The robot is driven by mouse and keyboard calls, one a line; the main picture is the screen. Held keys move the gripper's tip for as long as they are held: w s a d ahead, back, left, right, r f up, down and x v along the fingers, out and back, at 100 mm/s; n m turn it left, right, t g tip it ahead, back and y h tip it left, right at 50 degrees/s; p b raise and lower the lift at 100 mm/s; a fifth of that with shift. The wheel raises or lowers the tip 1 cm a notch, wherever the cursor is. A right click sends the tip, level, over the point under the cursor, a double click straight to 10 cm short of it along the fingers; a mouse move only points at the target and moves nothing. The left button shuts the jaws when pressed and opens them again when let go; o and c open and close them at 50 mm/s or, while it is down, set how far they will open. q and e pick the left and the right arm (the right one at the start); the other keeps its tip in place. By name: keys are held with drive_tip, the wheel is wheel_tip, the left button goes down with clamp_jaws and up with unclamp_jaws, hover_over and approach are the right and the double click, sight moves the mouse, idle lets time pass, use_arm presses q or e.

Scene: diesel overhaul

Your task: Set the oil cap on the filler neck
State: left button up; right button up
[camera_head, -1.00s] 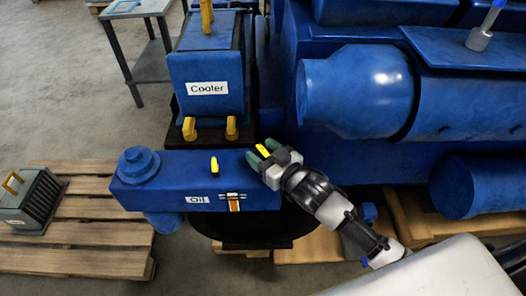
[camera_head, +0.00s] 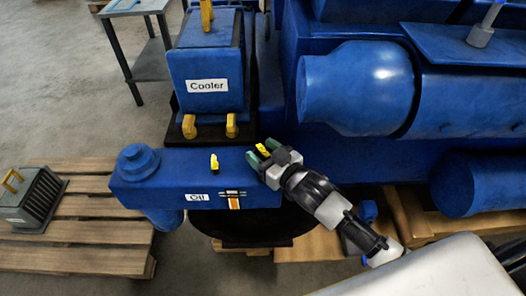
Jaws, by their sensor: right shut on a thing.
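The blue box labelled "Oil" (camera_head: 160,192) lies left of centre, below the cooler. My right gripper (camera_head: 259,155) reaches in from the lower right to the box's right end. It is shut on a small yellow piece (camera_head: 263,149), seemingly the oil cap's grip. The fingers and wrist cover what lies under it, so I cannot see a filler neck there or tell whether the cap touches it. Another small yellow grip (camera_head: 214,163) stands on the middle of the box top. My left gripper is out of view.
The cooler (camera_head: 206,86) with yellow handles stands just behind the box. A stepped round blue fitting (camera_head: 138,160) rises at the box's left end. The large blue engine body (camera_head: 354,90) is at the right. A wooden pallet (camera_head: 88,233) holds a dark ribbed crate (camera_head: 33,201).

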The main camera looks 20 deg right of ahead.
drive_tip(key=shift+f, duration=0.15)
drive_tip(key=o, duration=1)
drive_tip(key=shift+b+v, duration=1.2)
drive_tip(key=shift+v, duration=4.25)
